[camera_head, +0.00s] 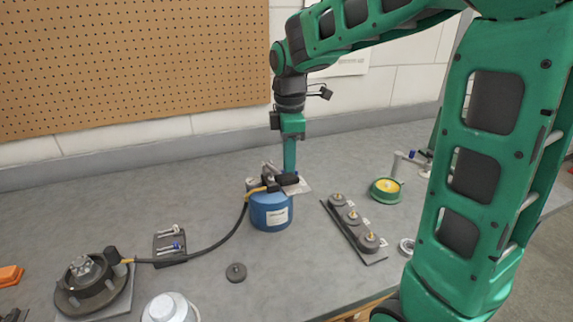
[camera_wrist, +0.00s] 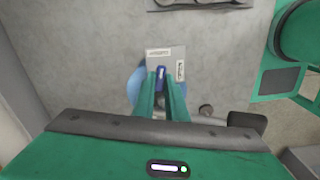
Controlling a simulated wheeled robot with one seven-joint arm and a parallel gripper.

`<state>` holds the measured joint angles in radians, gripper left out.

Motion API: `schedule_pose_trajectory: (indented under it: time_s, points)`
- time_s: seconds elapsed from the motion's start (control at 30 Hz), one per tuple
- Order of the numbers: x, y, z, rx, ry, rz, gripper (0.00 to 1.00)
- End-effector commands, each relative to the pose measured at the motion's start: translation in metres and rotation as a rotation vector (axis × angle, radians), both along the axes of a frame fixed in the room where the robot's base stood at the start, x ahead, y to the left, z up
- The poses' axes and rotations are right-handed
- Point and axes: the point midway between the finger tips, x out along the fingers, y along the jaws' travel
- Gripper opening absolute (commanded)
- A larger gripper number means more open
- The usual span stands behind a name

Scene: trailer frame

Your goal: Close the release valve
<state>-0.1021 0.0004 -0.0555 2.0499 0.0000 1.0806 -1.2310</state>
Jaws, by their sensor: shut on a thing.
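A blue tank (camera_head: 270,213) with a white label stands on the grey bench in the head view. Valve fittings (camera_head: 268,183) and a light grey plate (camera_head: 299,189) are at its top. My gripper (camera_head: 289,173) points straight down over the tank top. In the wrist view, my gripper (camera_wrist: 161,78) has its two green fingers closed around a small blue handle (camera_wrist: 161,72), which seems to be the release valve's. The plate (camera_wrist: 165,56) with two printed labels lies just beyond the fingertips. Fingers hide part of the valve, and its exact position cannot be told.
A black hose (camera_head: 215,246) runs from the tank to a round dark chamber (camera_head: 88,283) at left. A small fitting rack (camera_head: 169,245) lies along it. A strip of knobs (camera_head: 353,228) and a green-yellow coil (camera_head: 386,189) are at right. A loose dark disc (camera_head: 236,272) lies in front.

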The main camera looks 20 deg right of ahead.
Motion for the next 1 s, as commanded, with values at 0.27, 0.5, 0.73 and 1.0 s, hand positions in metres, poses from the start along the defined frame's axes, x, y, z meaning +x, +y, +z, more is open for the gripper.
schedule_pose_trajectory:
  time_s: [0.27, 0.5, 0.73, 1.0]
  points:
    - [0.0024, -0.0032, 0.0016, -0.002, -0.008, 0.137, 0.0]
    - [0.0028, -0.0036, 0.0018, -0.002, -0.009, 0.192, 0.0]
    - [0.0032, -0.0038, 0.0021, -0.002, -0.01, 0.201, 0.0]
    - [0.0036, -0.004, 0.0023, -0.003, -0.011, 0.2, 0.21]
